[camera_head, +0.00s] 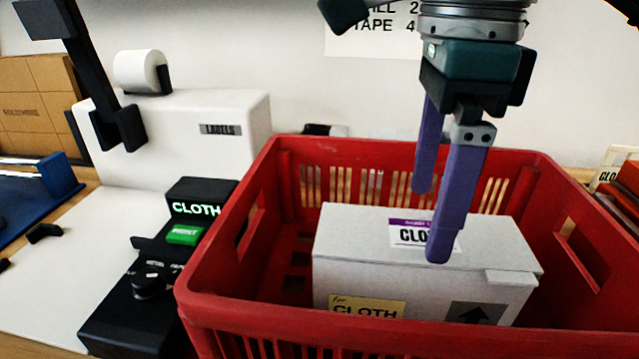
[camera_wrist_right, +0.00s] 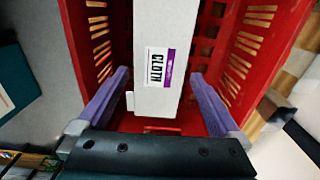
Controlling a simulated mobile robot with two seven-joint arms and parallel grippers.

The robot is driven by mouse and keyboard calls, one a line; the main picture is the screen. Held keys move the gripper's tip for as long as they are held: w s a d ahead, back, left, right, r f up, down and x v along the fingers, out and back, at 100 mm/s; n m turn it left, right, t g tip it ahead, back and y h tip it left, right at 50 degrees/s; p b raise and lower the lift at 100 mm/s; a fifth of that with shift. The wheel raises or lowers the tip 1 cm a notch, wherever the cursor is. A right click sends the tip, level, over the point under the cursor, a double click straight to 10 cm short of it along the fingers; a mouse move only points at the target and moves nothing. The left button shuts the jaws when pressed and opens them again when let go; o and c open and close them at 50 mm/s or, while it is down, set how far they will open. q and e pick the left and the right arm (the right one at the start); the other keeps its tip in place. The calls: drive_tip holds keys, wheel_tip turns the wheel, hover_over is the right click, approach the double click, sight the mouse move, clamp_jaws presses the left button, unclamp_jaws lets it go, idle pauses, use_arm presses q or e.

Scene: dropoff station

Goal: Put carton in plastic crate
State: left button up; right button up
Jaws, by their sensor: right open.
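A white carton (camera_head: 370,245) with a CLOTH label lies inside the red plastic crate (camera_head: 230,235). The carton's top sits near the height of the crate's rim. My right gripper (camera_head: 432,225) is above the carton with its purple fingers pointing down. In the right wrist view its fingers (camera_wrist_right: 160,100) are spread wide, with the carton (camera_wrist_right: 165,60) between and beyond them and gaps on both sides. The red crate (camera_wrist_right: 85,50) surrounds the carton there.
A white label machine (camera_head: 170,130) and a black control box (camera_head: 150,270) with a green button stand left of the crate. A cardboard box (camera_head: 35,100) and a blue tray (camera_head: 50,185) are at far left. Items stand close by the crate's right side.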

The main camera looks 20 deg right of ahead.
drive_tip(key=shift+r, duration=1.65)
